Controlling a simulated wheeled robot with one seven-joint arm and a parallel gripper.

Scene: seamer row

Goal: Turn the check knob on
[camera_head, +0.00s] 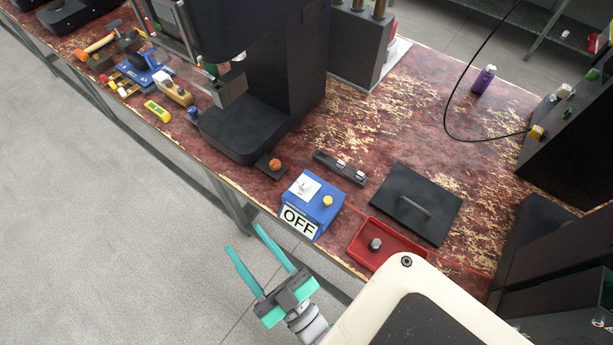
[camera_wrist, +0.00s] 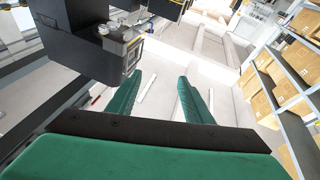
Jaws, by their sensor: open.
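A blue control box (camera_head: 313,208) stands near the front edge of the worn red bench. Its front carries a white sign (camera_head: 297,223) that reads OFF. On its top are a white plate with a knob (camera_head: 305,187) and a yellow button (camera_head: 327,201). Whether the white-plate knob is the check knob I cannot tell. My gripper (camera_head: 258,260), with teal fingers, is open and empty, in front of the bench edge, to the lower left of the box and apart from it. In the wrist view the green fingers (camera_wrist: 160,97) are spread with nothing between them; the box is not recognisable there.
A red tray (camera_head: 364,249) with a small grey cylinder lies right of the box. A black plate with a handle (camera_head: 412,203) is behind it. A dark machine (camera_head: 262,105) rises behind left. A black strip (camera_head: 340,167) lies behind the box. Floor is clear at left.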

